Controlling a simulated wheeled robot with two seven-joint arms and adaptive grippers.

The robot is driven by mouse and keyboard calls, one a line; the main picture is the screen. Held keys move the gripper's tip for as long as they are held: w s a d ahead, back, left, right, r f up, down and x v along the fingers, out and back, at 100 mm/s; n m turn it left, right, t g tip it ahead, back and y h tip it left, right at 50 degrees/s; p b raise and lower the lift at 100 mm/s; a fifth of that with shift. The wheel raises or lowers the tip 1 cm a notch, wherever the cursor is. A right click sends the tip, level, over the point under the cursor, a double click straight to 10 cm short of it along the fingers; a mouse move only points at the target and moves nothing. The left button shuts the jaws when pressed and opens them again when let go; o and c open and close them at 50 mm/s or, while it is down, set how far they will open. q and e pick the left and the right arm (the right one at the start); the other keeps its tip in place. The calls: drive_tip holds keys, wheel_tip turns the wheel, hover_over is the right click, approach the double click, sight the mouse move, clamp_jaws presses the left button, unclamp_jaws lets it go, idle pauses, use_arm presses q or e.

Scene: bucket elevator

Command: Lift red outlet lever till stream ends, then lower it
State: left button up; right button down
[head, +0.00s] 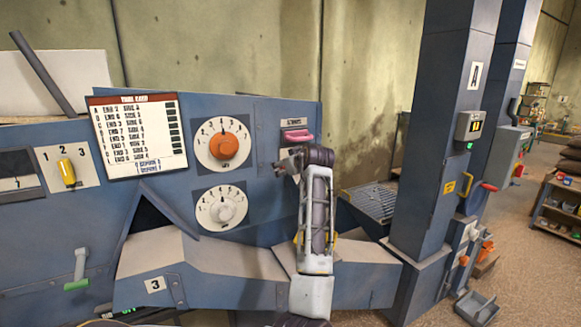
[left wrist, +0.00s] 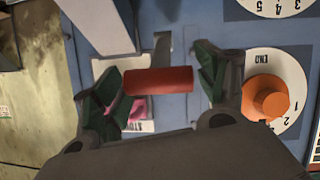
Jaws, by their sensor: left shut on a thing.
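My left gripper (head: 288,163) is in front of the blue panel, just below a pink handle (head: 297,136). In the left wrist view the same gripper (left wrist: 162,85) is shut on a red cylindrical lever handle (left wrist: 158,81), which lies crosswise between its green-padded fingers. A grey metal arm (left wrist: 162,48) shows next to the handle. In the head view the red lever is hidden behind my gripper and arm. No stream of material can be made out in either view. My right gripper is not in view.
An orange dial (head: 230,148) and a white dial (head: 221,208) sit left of my gripper. A task card (head: 137,136) and a yellow switch (head: 67,172) are further left. A blue column (head: 445,130) stands to the right, with another red-handled lever (head: 489,186) beside it.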

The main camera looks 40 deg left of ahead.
use_arm(q)
drive_tip(key=shift+s+a+r, duration=0.1)
drive_tip(key=shift+a+r, duration=0.4)
drive_tip(key=shift+r, duration=0.1)
drive_tip(key=shift+c, duration=0.2)
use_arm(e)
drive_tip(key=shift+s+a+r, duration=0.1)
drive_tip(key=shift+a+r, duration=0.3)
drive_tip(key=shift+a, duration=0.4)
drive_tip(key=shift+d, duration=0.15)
use_arm(q)
drive_tip(key=o, duration=1.2)
drive_tip(key=shift+a, duration=0.1)
drive_tip(key=shift+o, duration=0.8)
drive_tip(key=shift+s+a+f, duration=0.1)
drive_tip(key=shift+a, duration=0.1)
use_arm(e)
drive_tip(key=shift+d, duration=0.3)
use_arm(q)
drive_tip(key=shift+d, duration=0.3)
drive_tip(key=shift+d, duration=0.15)
